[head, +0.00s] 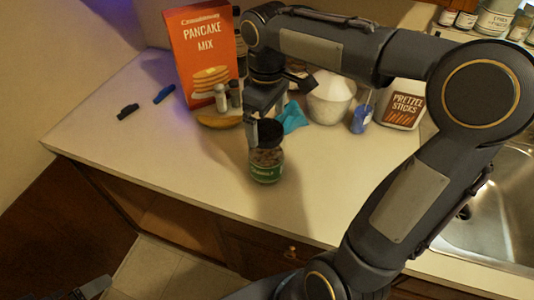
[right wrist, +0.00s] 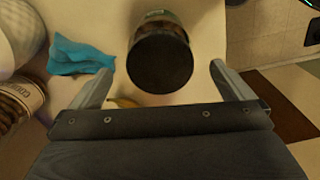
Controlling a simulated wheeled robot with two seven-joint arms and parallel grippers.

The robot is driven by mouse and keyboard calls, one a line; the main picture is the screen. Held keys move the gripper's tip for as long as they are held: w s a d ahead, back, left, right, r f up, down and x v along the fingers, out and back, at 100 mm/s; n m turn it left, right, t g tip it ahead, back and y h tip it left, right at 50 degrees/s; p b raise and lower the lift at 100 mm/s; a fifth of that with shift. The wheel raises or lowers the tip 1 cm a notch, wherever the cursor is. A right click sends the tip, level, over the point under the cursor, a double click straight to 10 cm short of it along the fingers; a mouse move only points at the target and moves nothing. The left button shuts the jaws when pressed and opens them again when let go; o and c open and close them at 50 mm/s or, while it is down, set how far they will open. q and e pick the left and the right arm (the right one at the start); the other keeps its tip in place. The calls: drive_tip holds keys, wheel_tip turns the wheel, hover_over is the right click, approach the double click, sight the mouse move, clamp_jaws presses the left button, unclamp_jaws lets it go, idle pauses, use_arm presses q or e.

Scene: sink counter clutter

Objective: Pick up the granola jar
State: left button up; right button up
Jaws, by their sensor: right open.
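The granola jar (head: 266,168) stands upright on the counter, with a dark lid, brown contents and a green label. My right gripper (head: 262,122) is just above and behind it in the head view, coming from above. In the right wrist view the jar's dark lid (right wrist: 160,64) lies ahead of and between the two open fingers (right wrist: 161,84), with a gap on both sides. The gripper holds nothing. At the lower left of the head view a dark piece (head: 84,290) shows, possibly part of my left gripper; its jaws cannot be made out.
A banana-like yellow item (head: 219,122) lies nearby. The sink (head: 490,215) is at right.

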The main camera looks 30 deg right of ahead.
sight(266, 129)
wheel_tip(266, 129, down, 7)
drive_tip(key=shift+w+a+r+p, duration=0.1)
drive_tip(key=shift+w+r+p, duration=0.05)
drive_tip(key=shift+p, duration=0.25)
drive_tip(key=c, duration=1.6)
drive_tip(key=shift+r, duration=0.1)
drive_tip(key=shift+c, duration=0.4)
drive_tip(key=shift+r, duration=0.1)
